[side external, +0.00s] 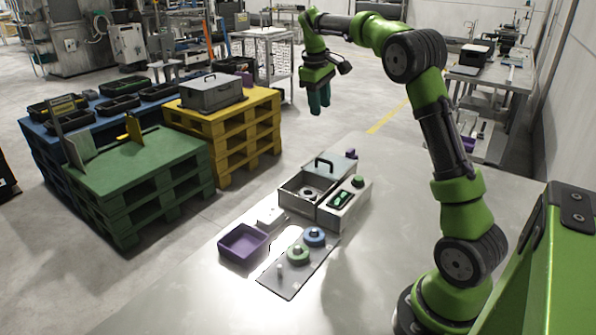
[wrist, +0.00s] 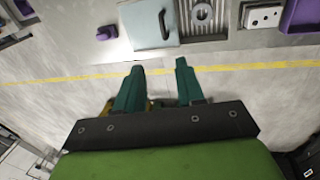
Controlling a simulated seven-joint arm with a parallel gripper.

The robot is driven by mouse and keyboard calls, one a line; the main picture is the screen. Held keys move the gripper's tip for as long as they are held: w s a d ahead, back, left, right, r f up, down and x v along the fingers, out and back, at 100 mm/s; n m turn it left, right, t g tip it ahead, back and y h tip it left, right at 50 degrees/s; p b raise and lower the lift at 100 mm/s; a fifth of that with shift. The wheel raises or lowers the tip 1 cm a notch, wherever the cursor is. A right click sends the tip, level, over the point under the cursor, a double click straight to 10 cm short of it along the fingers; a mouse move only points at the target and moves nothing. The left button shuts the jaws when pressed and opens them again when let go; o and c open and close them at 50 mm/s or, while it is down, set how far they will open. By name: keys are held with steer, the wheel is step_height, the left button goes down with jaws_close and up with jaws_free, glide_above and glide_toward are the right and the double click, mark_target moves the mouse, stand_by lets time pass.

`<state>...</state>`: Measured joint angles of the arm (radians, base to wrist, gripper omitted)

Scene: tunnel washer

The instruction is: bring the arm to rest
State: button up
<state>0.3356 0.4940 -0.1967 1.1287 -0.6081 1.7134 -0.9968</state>
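My green arm reaches out over the floor past the table's far edge. My gripper (side external: 319,108) hangs fingers-down in the air, well above and beyond the washer. In the wrist view its two teal fingers (wrist: 159,66) are apart with nothing between them. The metal washer box (side external: 299,203) stands on the table with its handled lid (side external: 341,165) off the opening. A grey ring (side external: 308,192) lies inside it. The lid also shows in the wrist view (wrist: 145,20), ahead of the fingers.
A control box (side external: 345,203) adjoins the washer. A purple tray (side external: 243,244) and a peg plate (side external: 284,279) with a green ring (side external: 298,254) and a blue ring (side external: 314,236) are nearer. Yellow (side external: 230,138) and green (side external: 140,190) pallets stand left. Air around my gripper looks clear.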

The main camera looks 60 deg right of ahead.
steer(key=s+a+m+t+y, duration=0.1)
steer(key=s+a+t, duration=0.1)
steer(key=s+a, duration=0.4)
steer(key=s+a+f+m+t+y, duration=0.1)
steer(key=s+a+t+y, duration=0.1)
steer(key=s+a, duration=0.5)
steer(key=s+a+f+m+t+y, duration=0.1)
steer(key=s+a+t, duration=0.2)
steer(key=a, duration=1.2)
steer(key=s, duration=0.3)
steer(key=shift+s+a+m, duration=0.25)
steer(key=shift+s+m, duration=0.05)
steer(key=shift+m, duration=0.1)
